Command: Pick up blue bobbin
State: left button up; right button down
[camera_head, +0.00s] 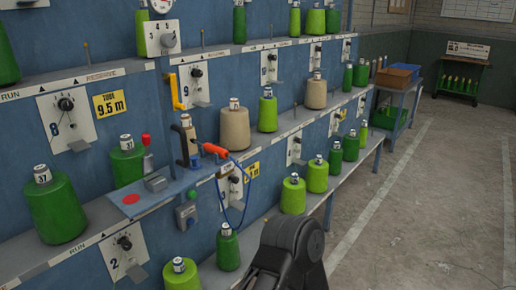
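I cannot make out a blue bobbin in this view. The bobbins that show are green or beige. A large green bobbin (54,209) stands at the left on the blue machine's shelf, and a beige bobbin (234,130) stands on the shelf near the middle. Green bobbins (293,196) stand along the lower shelf. A dark jointed part of my own arm rises from the bottom edge, in front of the lower shelf. No gripper fingers show.
A small blue bracket table (131,199) with a red spot juts from the machine, with an orange-handled tool (213,150) and a blue cord (248,200). A side table (400,86) with boxes stands farther back. The concrete floor (430,200) at the right is clear.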

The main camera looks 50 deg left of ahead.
aim_at(195, 166)
jog(key=i+u, duration=0.35)
jog(key=i+l+u, duration=0.55)
jog(key=i+u, duration=0.2)
jog(key=i+l+u, duration=0.4)
jog(key=u, duration=0.2)
jog(key=i+l+u, duration=0.15)
jog(key=l+u, duration=0.15)
jog(key=l, duration=0.15)
jog(key=i+l+u, duration=0.1)
jog(key=l+u, duration=0.2)
jog(key=i+l+u, duration=0.1)
jog(key=l+u, duration=0.2)
jog(key=l, duration=0.1)
